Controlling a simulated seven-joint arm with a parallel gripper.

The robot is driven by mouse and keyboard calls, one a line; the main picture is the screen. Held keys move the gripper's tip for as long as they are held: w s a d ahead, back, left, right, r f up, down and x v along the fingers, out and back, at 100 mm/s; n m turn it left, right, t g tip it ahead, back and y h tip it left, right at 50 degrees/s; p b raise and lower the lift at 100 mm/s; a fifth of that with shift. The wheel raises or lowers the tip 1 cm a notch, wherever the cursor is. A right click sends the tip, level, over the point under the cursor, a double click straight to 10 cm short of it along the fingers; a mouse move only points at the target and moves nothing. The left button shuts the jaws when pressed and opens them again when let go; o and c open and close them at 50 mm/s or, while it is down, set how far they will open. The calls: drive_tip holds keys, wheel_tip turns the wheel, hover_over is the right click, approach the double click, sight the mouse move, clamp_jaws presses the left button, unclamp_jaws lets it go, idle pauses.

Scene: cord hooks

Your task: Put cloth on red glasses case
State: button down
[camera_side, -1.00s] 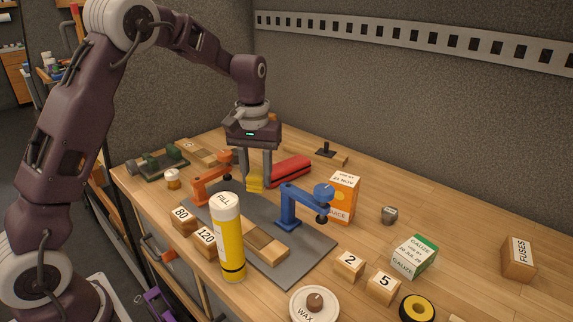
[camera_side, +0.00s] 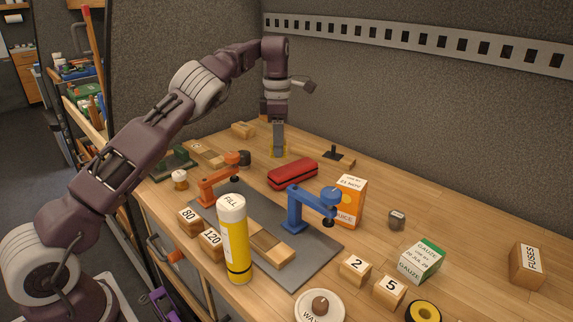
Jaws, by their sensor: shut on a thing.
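The red glasses case (camera_side: 293,174) lies closed on the wooden bench, just behind the grey mat. My gripper (camera_side: 278,147) is shut on a yellow cloth (camera_side: 285,150), behind and to the left of the case in the picture. My near finger hides the middle of the cloth, and yellow edges show on both sides of it. The cloth is apart from the case. I cannot tell whether the cloth touches the bench.
An orange clamp (camera_side: 217,187) and a blue clamp (camera_side: 306,207) stand by the grey mat (camera_side: 310,258), with a tall yellow FILL tube (camera_side: 236,245) in front. An orange-and-white box (camera_side: 348,203) stands right of the case.

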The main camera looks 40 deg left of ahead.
sight(279, 174)
wheel_tip(279, 174, down, 6)
drive_tip(key=shift+r, duration=0.15)
drive_tip(key=c, duration=0.9)
unclamp_jaws()
drive_tip(key=shift+c, duration=0.2)
